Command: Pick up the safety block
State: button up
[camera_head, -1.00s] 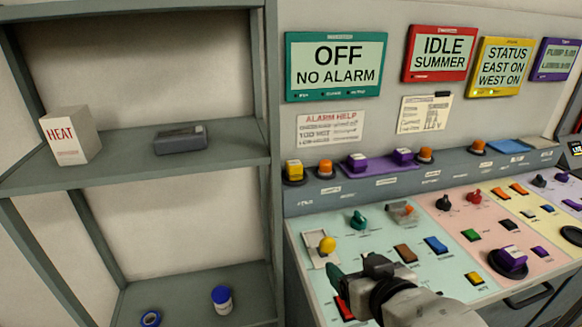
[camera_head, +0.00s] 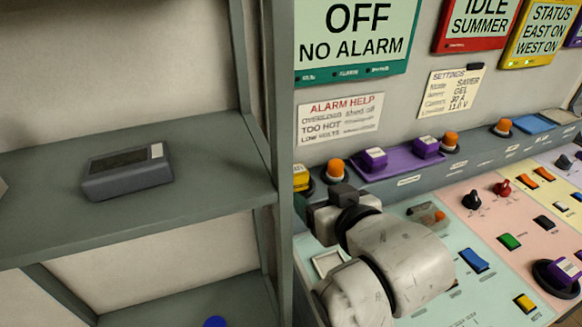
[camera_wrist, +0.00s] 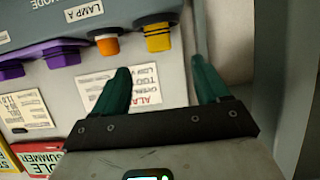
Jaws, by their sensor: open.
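No label reading "safety block" is legible. A small yellow block (camera_head: 300,178) with lettering stands at the left end of the console's raised ledge, partly cut off by the shelf post in the head view. In the wrist view the yellow block (camera_wrist: 157,36) shows dark stripes and sits at the top, beyond the fingertips. My gripper (camera_wrist: 161,66) is open, its two teal fingers apart with nothing between them. In the head view my arm reaches over the console's left end, and the fingers are mostly hidden.
An orange lamp (camera_head: 334,170) stands right beside the yellow block, then a purple block (camera_head: 373,160). The grey shelf post (camera_head: 278,130) is close to my gripper's side. A grey device (camera_head: 127,171) lies on the shelf. Switches cover the sloping console panel.

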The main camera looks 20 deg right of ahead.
aim_at(301, 177)
jog(key=x, duration=1)
jog(key=shift+w+d+p, duration=0.15)
jog(key=shift+p, duration=0.25)
jog(key=shift+c, duration=0.2)
jog(key=c, duration=1.1)
jog(key=shift+o, duration=0.2)
jog(key=shift+r, duration=0.15)
